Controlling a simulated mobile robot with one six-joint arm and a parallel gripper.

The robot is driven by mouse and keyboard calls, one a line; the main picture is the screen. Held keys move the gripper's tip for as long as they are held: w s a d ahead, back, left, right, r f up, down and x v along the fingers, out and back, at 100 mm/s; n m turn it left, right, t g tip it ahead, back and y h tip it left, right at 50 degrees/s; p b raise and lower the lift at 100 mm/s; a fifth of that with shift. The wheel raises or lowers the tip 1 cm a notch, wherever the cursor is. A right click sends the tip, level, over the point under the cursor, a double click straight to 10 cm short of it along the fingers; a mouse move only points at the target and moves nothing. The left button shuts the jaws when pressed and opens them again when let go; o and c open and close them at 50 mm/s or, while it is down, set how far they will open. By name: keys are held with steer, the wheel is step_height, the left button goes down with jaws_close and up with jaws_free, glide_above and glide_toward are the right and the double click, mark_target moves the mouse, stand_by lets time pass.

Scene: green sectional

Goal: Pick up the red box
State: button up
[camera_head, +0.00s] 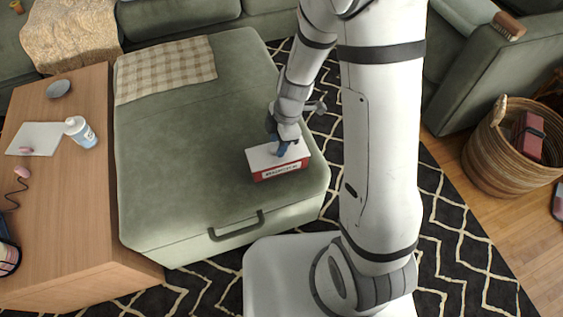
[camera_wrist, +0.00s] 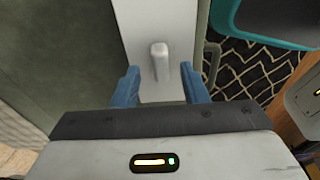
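The red box (camera_head: 278,160) sits near the front right corner of the green ottoman. It has a white top and a red side band with lettering. In the wrist view its pale top (camera_wrist: 135,25) fills the upper middle, with a short grey handle (camera_wrist: 160,60) standing on it. My gripper (camera_head: 281,148) is over the box from above. In the wrist view, the blue fingers of my gripper (camera_wrist: 161,84) are apart, one on each side of the handle, with gaps between. Whether the fingertips touch the top cannot be told.
The green ottoman (camera_head: 180,150) has a checked cloth (camera_head: 165,70) at its back left. A wooden table (camera_head: 70,220) with a bottle (camera_head: 80,132) stands left. A wicker basket (camera_head: 500,160) holding a dark red item (camera_head: 529,137) stands right. The ottoman's middle is clear.

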steer(key=shift+a+f+b, duration=0.15)
steer(key=shift+f+b, duration=0.25)
steer(key=shift+f, duration=0.3)
steer(key=shift+f, duration=0.1)
steer(key=shift+r+b, duration=0.2)
steer(key=shift+b, duration=0.2)
stand_by(0.3)
jaws_close()
steer(key=shift+r, duration=0.1)
stand_by(0.3)
steer(key=shift+s+r+p, duration=0.1)
steer(key=shift+r+p, duration=1.7)
steer(key=shift+r, duration=1.15)
